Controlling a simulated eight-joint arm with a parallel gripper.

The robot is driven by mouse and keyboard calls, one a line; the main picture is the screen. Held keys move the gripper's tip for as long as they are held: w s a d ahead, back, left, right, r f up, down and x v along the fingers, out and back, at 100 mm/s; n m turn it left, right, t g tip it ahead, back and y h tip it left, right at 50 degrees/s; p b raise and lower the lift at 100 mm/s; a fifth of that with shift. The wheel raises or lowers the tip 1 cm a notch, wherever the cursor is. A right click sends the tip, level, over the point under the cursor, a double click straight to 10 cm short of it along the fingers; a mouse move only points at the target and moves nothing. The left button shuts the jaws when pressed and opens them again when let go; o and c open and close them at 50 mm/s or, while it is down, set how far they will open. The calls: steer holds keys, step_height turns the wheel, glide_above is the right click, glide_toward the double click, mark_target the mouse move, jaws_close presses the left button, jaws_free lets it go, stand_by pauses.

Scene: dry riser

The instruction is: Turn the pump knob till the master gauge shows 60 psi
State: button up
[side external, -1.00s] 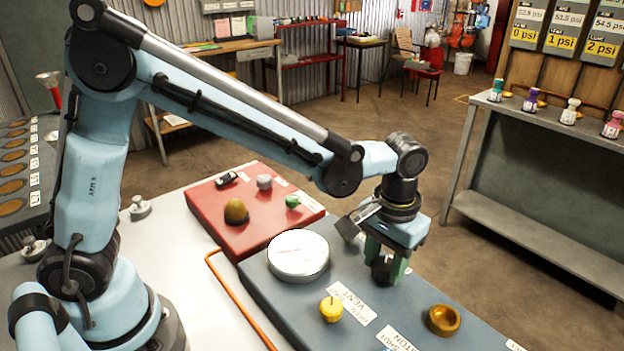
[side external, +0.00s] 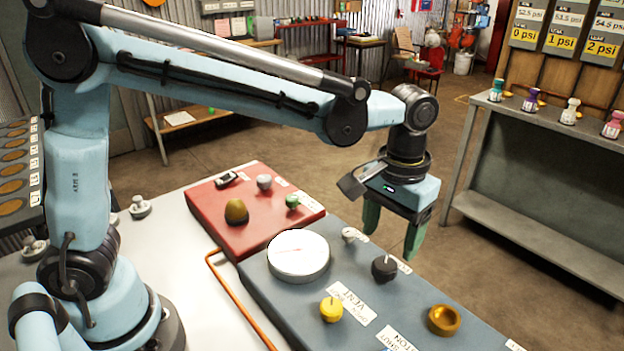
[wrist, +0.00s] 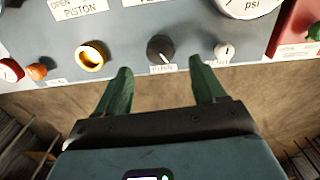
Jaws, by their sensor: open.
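The black pump knob (side external: 384,268) stands on the blue-grey panel with a pale pointer line on top. In the wrist view the knob (wrist: 160,48) sits just beyond my fingertips, above a small, hard-to-read label. My gripper (side external: 392,236) has green fingers spread apart and empty, raised above and behind the knob, not touching it. Its fingers also show in the wrist view (wrist: 162,72). The round white master gauge (side external: 299,254) lies on the panel left of the knob with a reddish needle; its reading is too small to tell. Only its "psi" edge (wrist: 250,6) shows in the wrist view.
A small grey knob (side external: 350,235), a yellow knob (side external: 331,309) and a brass ring (side external: 444,319) share the panel. A red panel (side external: 232,232) with several parts adjoins it. An orange pipe (side external: 232,294) runs alongside. Open floor lies behind the panel.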

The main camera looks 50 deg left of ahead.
mark_target(382, 263)
steer(key=shift+r, duration=2.8)
steer(key=s+a+f+t, duration=0.1)
steer(key=s+a+t, duration=0.1)
steer(key=a, duration=0.3)
steer(key=s+a+f+t, duration=0.2)
steer(key=s+a, duration=0.2)
steer(key=a, duration=0.2)
steer(key=s+a+f+t, duration=0.1)
steer(key=s+a+t, duration=0.2)
steer(key=a, duration=0.3)
steer(key=shift+f+m, duration=0.3)
steer(key=shift+f, duration=0.05)
